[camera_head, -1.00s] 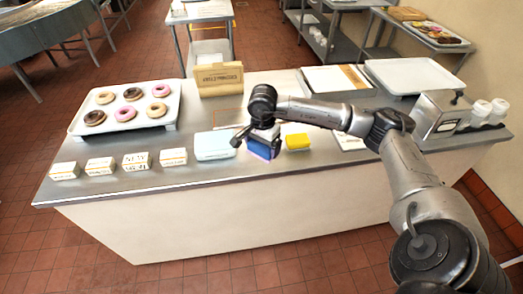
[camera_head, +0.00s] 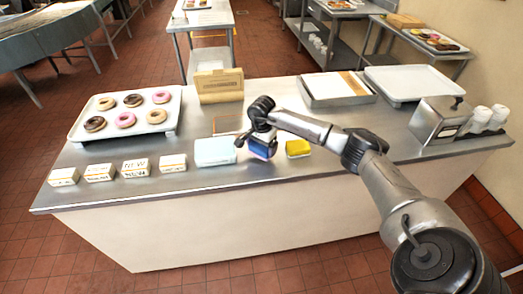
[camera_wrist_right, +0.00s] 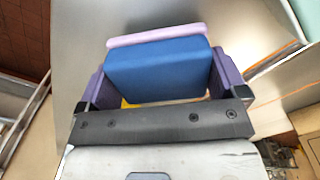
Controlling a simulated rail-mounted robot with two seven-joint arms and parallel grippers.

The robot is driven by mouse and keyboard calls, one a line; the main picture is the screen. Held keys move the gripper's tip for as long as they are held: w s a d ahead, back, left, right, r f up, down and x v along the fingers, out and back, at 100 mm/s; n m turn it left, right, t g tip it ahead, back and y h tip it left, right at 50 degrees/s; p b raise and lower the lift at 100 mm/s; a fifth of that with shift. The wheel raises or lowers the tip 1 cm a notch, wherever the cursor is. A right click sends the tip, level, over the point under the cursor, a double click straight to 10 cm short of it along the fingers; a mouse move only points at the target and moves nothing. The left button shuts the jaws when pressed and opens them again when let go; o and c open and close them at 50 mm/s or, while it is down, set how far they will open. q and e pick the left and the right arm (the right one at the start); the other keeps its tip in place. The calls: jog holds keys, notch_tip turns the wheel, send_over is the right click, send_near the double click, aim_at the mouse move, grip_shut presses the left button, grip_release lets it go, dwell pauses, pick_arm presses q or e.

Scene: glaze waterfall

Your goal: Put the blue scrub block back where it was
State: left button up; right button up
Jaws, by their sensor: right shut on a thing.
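The blue scrub block (camera_head: 263,149) is held near the counter's front, between a light blue box and a yellow block. In the right wrist view its broad blue body (camera_wrist_right: 158,72) has a pinkish-purple layer (camera_wrist_right: 157,36) on its far side. My right gripper (camera_head: 258,140) is shut on it, with one purple finger on each side in the wrist view. In the head view the block looks tilted; I cannot tell whether it touches the counter. The gripper partly hides it. My left gripper is not in view.
The light blue box (camera_head: 214,151) is left of the block, the yellow block (camera_head: 298,148) close on its right. Several small white boxes (camera_head: 136,167) line the front left. A donut tray (camera_head: 80,128), cardboard holder (camera_head: 219,86) and thin orange-edged frame (camera_head: 227,124) are further back.

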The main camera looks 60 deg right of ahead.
jog(key=shift+f, duration=1.05)
jog(key=shift+f, duration=0.15)
jog(key=o, duration=0.5)
